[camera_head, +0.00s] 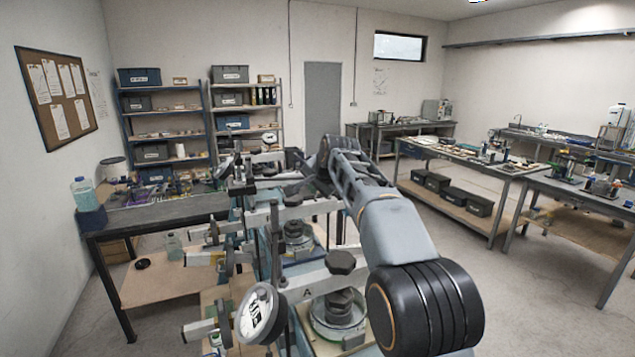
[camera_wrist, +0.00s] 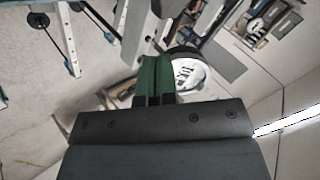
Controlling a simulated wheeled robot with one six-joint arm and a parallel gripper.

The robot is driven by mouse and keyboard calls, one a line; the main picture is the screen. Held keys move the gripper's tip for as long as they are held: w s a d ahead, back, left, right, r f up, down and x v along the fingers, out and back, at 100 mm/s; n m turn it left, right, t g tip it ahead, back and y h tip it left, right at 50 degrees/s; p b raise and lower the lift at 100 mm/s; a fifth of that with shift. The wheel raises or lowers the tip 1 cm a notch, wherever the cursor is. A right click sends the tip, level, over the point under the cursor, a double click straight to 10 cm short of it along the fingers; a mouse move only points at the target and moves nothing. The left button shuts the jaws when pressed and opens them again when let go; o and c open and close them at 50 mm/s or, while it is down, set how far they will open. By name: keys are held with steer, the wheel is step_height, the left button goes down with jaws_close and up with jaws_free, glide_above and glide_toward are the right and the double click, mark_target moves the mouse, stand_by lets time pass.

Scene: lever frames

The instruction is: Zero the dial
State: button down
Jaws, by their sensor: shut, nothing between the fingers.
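A round white dial (camera_head: 262,312) with dark markings and a grey rim sits at the near left end of a lever frame (camera_head: 308,291) marked A, in the head view. A second, smaller white dial (camera_head: 269,138) shows farther back. In the wrist view my gripper (camera_wrist: 153,62) has green fingers, shut together and empty. A white dial face (camera_wrist: 192,76) with a dark rim is just right of and partly behind the fingers. I cannot tell which dial this is or whether the fingers touch it.
Lever frames with dark weights (camera_head: 341,262) stand in a row close ahead. A dark workbench (camera_head: 160,215) is at left, with shelves (camera_head: 165,120) behind. Benches (camera_head: 470,165) fill the right. Open floor lies between the frames and the right benches.

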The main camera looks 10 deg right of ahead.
steer(key=shift+x, duration=0.85)
steer(key=shift+s+a+f, duration=0.1)
steer(key=shift+f, duration=0.2)
steer(key=shift+a+r, duration=0.15)
steer(key=shift+r, duration=0.1)
